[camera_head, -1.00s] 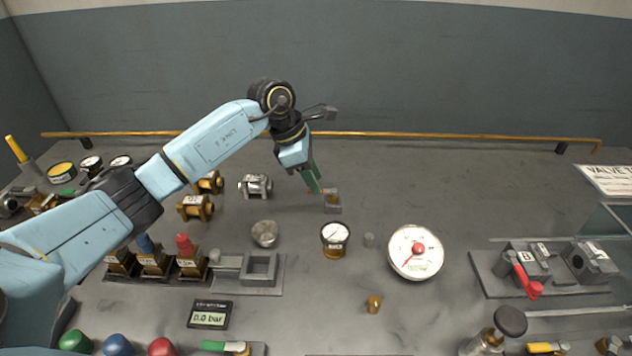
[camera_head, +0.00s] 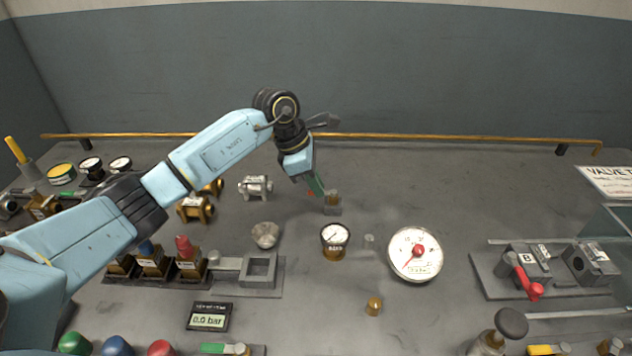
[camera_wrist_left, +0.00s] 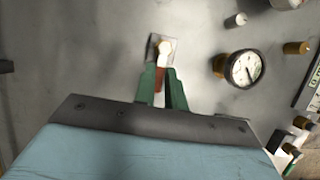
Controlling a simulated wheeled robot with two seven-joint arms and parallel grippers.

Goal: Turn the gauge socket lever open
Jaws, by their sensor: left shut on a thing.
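The gauge socket (camera_head: 332,208) is a small brass fitting on a grey block at the middle of the bench. In the left wrist view its block and pale top (camera_wrist_left: 164,46) lie just past my fingertips. A short reddish lever (camera_wrist_left: 160,76) runs from the socket back between my green fingers. My left gripper (camera_head: 317,188) reaches it from the upper left, and its fingers (camera_wrist_left: 160,88) are shut on the lever. The fingers hide part of the lever in the head view. My right gripper is not in view.
A small dial gauge (camera_head: 335,235) on a brass base stands just in front of the socket. A large white gauge (camera_head: 415,254) lies to the right, with a small grey peg (camera_head: 368,242) between. A metal bowl (camera_head: 265,234) is left. Bench behind the socket is clear.

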